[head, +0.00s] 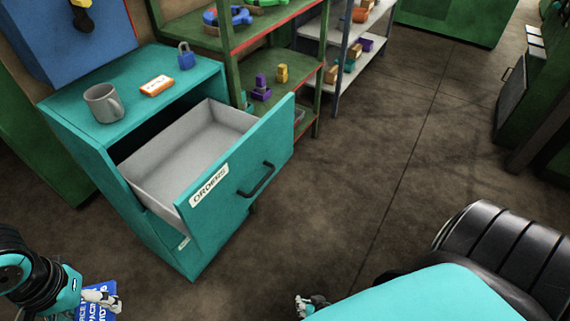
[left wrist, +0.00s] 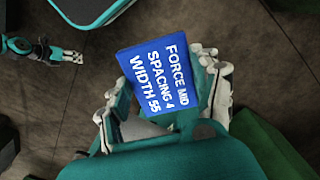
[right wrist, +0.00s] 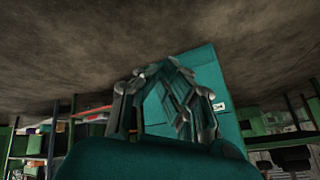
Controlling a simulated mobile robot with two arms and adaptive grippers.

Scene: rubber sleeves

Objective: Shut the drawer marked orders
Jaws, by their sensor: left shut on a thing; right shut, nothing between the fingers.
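The teal drawer front with the white ORDERS label (head: 209,186) and a dark handle (head: 257,181) stands pulled well out of the teal cabinet (head: 130,95). The grey inside of the drawer looks empty. My left gripper (head: 110,298) is at the lower left, in front of the cabinet and apart from it, shut on a blue card (left wrist: 160,75) with white text. My right gripper (head: 305,304) is at the bottom middle, below and apart from the drawer front. In the right wrist view its fingers (right wrist: 172,65) are closed together and empty, with the cabinet (right wrist: 205,75) beyond.
A grey mug (head: 103,103), an orange box (head: 156,86) and a blue padlock (head: 186,56) stand on the cabinet top. A green shelf rack (head: 232,70) with colored parts adjoins the cabinet's right side. The floor (head: 370,160) right of the drawer is clear.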

